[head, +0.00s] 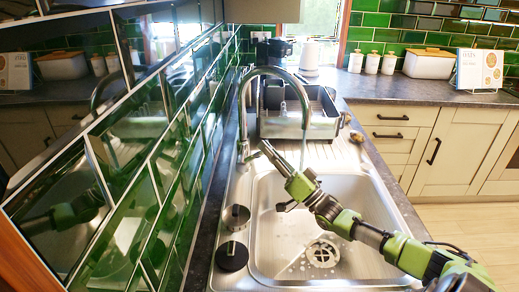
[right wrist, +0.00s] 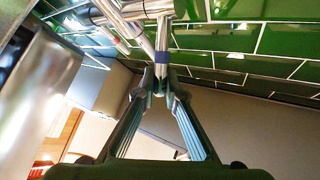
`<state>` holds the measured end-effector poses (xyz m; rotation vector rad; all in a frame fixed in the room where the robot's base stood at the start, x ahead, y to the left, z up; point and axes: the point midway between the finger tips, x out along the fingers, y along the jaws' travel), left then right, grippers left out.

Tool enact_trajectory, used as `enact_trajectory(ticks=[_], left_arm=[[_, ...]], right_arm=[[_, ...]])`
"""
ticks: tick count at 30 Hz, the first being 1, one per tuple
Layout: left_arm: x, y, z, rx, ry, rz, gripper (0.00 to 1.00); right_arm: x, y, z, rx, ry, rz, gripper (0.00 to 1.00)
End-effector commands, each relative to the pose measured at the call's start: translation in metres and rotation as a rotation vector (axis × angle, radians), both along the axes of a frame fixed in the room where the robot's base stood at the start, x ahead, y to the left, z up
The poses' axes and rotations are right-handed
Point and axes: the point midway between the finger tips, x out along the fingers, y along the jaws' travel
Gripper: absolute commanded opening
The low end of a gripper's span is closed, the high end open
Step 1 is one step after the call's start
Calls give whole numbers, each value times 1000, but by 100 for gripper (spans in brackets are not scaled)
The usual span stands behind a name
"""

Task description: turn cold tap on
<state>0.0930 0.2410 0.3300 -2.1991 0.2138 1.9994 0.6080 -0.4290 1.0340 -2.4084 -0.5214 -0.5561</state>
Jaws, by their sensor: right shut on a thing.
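The chrome tap (head: 243,112) stands at the left rim of the sink, its tall spout arching over the bowl. In the right wrist view, the cold tap lever (right wrist: 162,38) is a chrome rod with a blue band (right wrist: 161,56). My right gripper (head: 265,149) reaches up and left over the sink to the tap's base. Its fingertips (right wrist: 160,88) are shut on the end of the lever, just below the blue band. A thin pale line hangs below the spout; I cannot tell whether it is water. My left gripper is not in view.
The steel sink (head: 262,215) lies below my right arm, with a strainer (head: 322,254) in its bowl. A metal knob-like piece (head: 237,217) and a black disc (head: 232,256) sit on its left rim. A dish rack (head: 285,120) stands behind. Glossy green tiles (head: 190,140) wall the left.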

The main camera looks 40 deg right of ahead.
Motion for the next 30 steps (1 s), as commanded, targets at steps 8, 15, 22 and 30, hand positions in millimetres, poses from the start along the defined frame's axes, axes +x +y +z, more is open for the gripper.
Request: enact_trajectory(ticks=[8,15,22,30], left_arm=[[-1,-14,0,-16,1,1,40],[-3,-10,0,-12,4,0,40],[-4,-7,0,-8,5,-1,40],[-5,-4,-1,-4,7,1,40]], right_arm=[[-3,-2,0,9,-6,-2,0],[-2,-2,0,9,-6,-2,26],[-2,-1,0,7,-5,-2,28],[-3,-1,14,6,-7,0,28]])
